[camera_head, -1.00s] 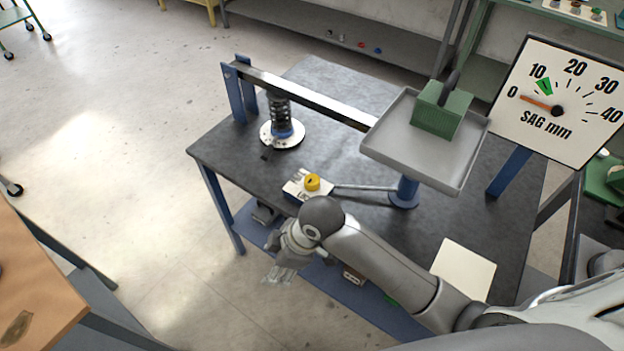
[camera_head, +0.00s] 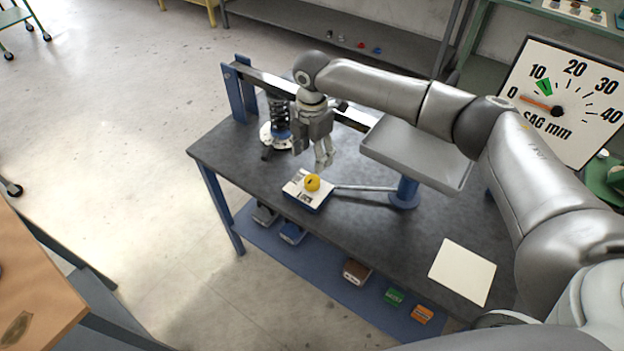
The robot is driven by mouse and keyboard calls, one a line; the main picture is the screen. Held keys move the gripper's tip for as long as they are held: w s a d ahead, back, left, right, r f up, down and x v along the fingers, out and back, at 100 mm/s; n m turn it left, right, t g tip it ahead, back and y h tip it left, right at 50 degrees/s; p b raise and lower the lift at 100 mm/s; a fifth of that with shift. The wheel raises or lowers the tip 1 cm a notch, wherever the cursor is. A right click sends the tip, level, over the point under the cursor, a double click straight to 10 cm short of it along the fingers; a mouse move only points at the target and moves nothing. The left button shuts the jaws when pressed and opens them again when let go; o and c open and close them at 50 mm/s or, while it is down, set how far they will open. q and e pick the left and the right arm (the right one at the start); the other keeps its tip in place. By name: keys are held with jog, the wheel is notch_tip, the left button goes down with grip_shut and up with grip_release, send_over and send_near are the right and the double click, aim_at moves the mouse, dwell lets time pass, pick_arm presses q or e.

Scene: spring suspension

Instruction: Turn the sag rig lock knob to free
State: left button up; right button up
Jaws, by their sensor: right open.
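The yellow lock knob (camera_head: 312,183) sits on a small white-topped block (camera_head: 299,194) with dark markings, near the front edge of the rig table (camera_head: 370,225). Which way the knob points is too small to tell. My right gripper (camera_head: 324,162) points down just behind and slightly right of the knob, open and apart from it. My right arm crosses the lever beam (camera_head: 267,83) and hides part of it. The black spring (camera_head: 279,113) stands on a round white base. My left gripper is not in view.
A grey weight tray (camera_head: 410,150) is at the beam's right end, partly hidden by my arm. A thin rod (camera_head: 365,188) runs from the block to a blue post (camera_head: 405,193). A blank white card (camera_head: 462,271) lies at front right. Several small boxes sit on the lower shelf.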

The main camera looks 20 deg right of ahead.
aim_at(312, 179)
notch_tip(312, 179, down, 11)
jog(key=shift+r+p, duration=0.2)
jog(key=shift+p, duration=0.55)
jog(key=c, duration=1)
jog(key=shift+c, duration=0.2)
